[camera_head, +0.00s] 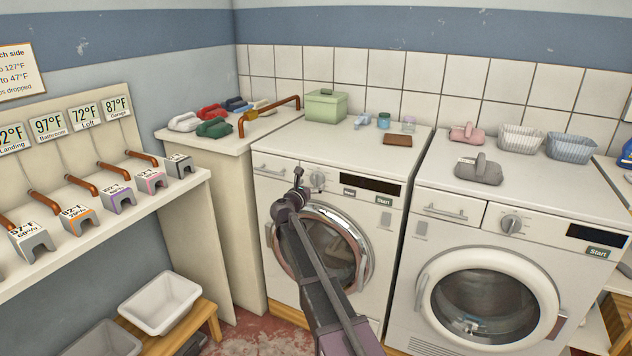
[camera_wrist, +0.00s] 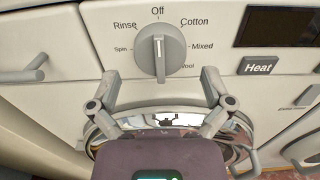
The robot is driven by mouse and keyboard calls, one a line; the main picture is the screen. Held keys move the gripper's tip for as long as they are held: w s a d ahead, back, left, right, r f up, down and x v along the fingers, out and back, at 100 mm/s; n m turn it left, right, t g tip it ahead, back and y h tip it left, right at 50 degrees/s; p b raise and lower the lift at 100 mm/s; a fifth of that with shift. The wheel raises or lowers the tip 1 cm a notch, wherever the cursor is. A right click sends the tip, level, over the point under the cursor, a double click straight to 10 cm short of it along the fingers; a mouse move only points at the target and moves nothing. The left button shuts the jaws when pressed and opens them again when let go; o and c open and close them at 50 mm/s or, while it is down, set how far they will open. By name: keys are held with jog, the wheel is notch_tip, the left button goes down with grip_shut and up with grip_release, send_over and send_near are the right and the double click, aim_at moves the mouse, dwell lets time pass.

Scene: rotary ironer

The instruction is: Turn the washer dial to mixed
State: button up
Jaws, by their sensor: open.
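The dial (camera_wrist: 160,50) fills the upper middle of the wrist view, a grey round knob with a raised grip. Its white mark points straight up to Off. Cotton, Mixed and Wool are printed down its right side, Rinse and Spin on its left. The same dial (camera_head: 317,179) shows small on the left front-loading machine (camera_head: 268,205) in the head view. My gripper (camera_wrist: 159,75) is open and empty, one finger below left of the dial and one below right. It appears apart from the dial, though the exact gap cannot be told.
A Heat button (camera_wrist: 259,66) and dark display (camera_wrist: 277,25) lie right of the dial. A drawer handle (camera_wrist: 22,70) sticks out at left. The round door (camera_head: 362,232) is below. A second machine (camera_head: 455,238) with its own dial (camera_head: 511,223) stands to the right.

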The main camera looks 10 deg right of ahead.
aim_at(314, 181)
jog(key=shift+x, duration=1.65)
jog(key=c, duration=1)
